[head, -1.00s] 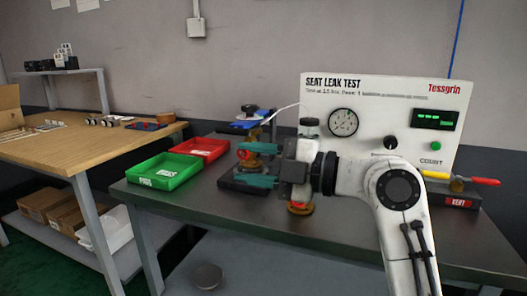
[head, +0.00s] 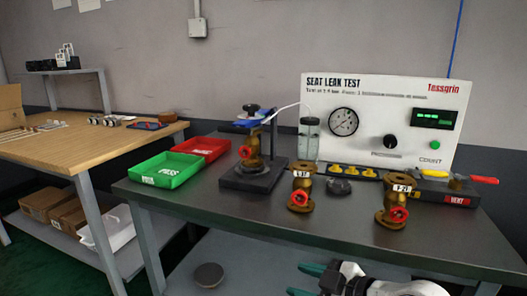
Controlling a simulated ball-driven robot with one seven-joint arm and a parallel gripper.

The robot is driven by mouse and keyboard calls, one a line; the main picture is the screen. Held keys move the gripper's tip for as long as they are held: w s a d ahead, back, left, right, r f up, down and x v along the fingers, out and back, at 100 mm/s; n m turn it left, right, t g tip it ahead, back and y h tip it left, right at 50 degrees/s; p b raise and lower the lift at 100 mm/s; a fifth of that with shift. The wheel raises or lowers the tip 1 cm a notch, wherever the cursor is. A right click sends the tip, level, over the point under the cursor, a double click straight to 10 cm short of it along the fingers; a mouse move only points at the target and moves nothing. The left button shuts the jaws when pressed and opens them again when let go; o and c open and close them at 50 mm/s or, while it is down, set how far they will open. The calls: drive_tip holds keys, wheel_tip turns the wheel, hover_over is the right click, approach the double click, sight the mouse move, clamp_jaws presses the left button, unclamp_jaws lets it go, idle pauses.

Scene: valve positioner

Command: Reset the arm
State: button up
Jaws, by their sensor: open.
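My gripper (head: 304,281) is at the bottom edge of the head view, low in front of the grey bench (head: 330,234). Its teal fingers are apart with nothing between them, and the lower one is partly cut off by the frame. Part of my white arm shows to the right of it, also cut off. The gripper is clear of the valves on the bench.
Brass valves with red handwheels stand on the bench: one clamped in the black fixture (head: 252,176), one tagged at the middle (head: 300,188), one at the right (head: 395,205). Green (head: 166,170) and red (head: 203,149) trays lie left. The test panel (head: 375,105) stands behind.

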drive_tip(key=s+d+f+m+g+h, duration=0.2)
drive_tip(key=s+d+f+m+h, duration=0.5)
drive_tip(key=s+d+f+m, duration=0.6)
drive_tip(key=s+d+f+m+g+h, duration=0.1)
drive_tip(key=s+d+f+g, duration=0.1)
drive_tip(key=s+f, duration=0.35)
drive_tip(key=s+d+f+g+h, duration=0.1)
drive_tip(key=s+d+f+g, duration=0.15)
drive_tip(key=s, duration=0.55)
drive_tip(key=s+d+f+m+g+h, duration=0.1)
drive_tip(key=s+d+f, duration=0.1)
drive_tip(key=s+f, duration=0.35)
wheel_tip(320, 180, up, 28)
drive_tip(key=s+p, duration=0.2)
drive_tip(key=p, duration=2.4)
drive_tip(key=shift+a, duration=0.2)
